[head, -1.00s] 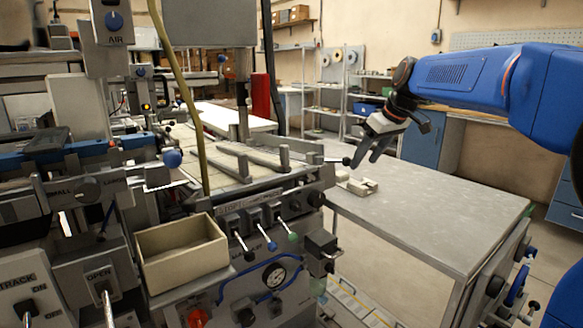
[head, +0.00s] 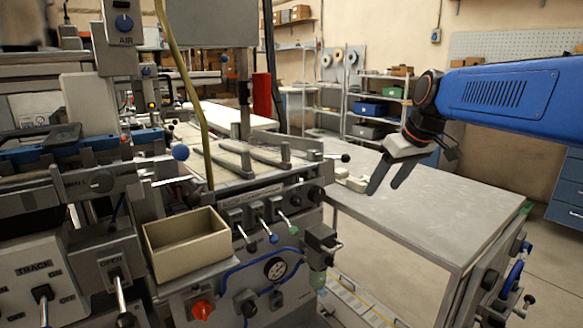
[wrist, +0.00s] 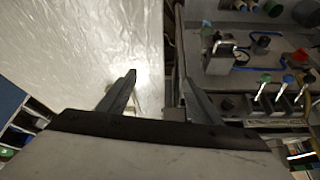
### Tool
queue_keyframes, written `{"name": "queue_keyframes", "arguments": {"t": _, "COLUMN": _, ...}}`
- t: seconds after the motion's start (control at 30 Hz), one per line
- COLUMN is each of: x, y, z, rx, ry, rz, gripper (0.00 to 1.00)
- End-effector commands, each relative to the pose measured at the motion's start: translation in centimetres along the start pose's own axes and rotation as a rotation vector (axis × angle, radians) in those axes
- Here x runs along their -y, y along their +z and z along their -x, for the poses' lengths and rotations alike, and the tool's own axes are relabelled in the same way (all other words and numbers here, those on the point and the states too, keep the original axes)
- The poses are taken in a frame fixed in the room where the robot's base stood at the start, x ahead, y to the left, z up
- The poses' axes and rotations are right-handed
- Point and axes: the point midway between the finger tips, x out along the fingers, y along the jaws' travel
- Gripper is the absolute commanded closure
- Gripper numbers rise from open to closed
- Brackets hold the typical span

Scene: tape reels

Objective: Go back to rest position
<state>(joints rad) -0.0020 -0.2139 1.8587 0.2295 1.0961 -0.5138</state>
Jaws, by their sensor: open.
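My gripper (head: 384,186) hangs from the end of my blue arm at the right of the head view. Its two grey fingers point down and are apart, with nothing between them. It is above the grey metal table (head: 440,225). In the wrist view my gripper (wrist: 158,85) also shows with its fingers spread and empty. There the shiny tabletop (wrist: 80,45) fills the left side and the machine (wrist: 265,65) with its levers lies to the right.
The machine's control panel with coloured levers (head: 268,238) and an empty beige bin (head: 188,262) stand left of the table. Small pale blocks (head: 352,182) lie on the table's far left edge. Shelves (head: 375,110) stand behind. Most of the tabletop is clear.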

Motion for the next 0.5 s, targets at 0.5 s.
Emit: {"name": "queue_keyframes", "arguments": {"t": 0.5, "x": 5.2, "y": 20.5, "z": -0.8, "rx": 0.036, "ry": 0.121, "rz": -0.246, "gripper": 0.41}}
